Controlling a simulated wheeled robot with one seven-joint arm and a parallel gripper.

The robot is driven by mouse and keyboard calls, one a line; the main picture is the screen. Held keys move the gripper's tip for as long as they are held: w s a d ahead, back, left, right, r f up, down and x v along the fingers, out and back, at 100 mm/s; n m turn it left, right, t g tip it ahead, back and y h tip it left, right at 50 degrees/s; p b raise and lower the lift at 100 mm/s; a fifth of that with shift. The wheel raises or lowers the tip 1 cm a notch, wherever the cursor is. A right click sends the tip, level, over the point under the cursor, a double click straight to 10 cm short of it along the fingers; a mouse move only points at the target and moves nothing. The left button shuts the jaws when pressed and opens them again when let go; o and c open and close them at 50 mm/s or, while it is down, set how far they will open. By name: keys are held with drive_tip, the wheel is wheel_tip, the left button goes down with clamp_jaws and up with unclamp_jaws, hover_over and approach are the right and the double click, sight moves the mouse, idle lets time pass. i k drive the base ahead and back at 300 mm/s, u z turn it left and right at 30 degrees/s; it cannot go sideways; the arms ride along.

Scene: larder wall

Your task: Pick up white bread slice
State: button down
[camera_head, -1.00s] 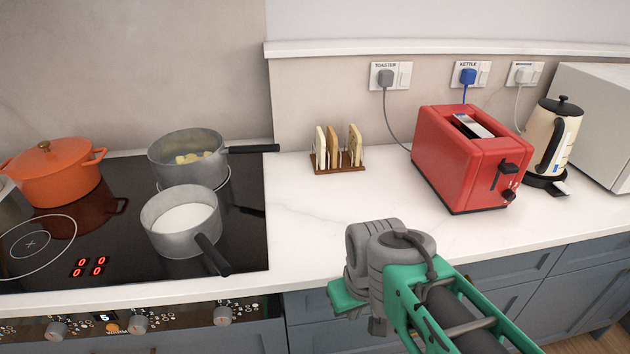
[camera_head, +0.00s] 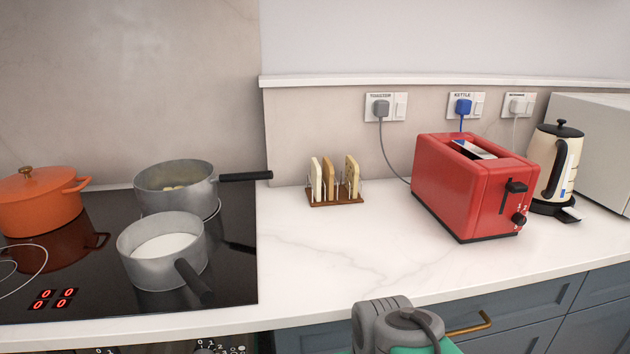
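A white bread slice (camera_head: 316,179) stands upright at the left end of a small wooden toast rack (camera_head: 334,203) on the white counter, near the wall. A browner slice (camera_head: 328,178) stands in the middle of the rack, and a seeded-looking slice (camera_head: 351,175) stands at its right end. Part of my arm shows at the bottom edge, in front of the counter and well short of the rack. My gripper's fingers are out of the picture.
A red toaster (camera_head: 465,185) stands right of the rack, with a cream kettle (camera_head: 556,165) beyond it. Two grey pans (camera_head: 163,250) and an orange pot (camera_head: 42,205) sit on the black hob (camera_head: 236,275) at left. The counter (camera_head: 340,255) in front of the rack is clear.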

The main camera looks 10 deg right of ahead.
sight(316, 169)
drive_tip(key=u, duration=0.9)
drive_tip(key=k, duration=1.15)
drive_tip(key=u, duration=1.5)
drive_tip(key=i, duration=1.1)
drive_tip(key=z, duration=1.2)
drive_tip(key=i, duration=0.55)
drive_tip(key=z, duration=0.6)
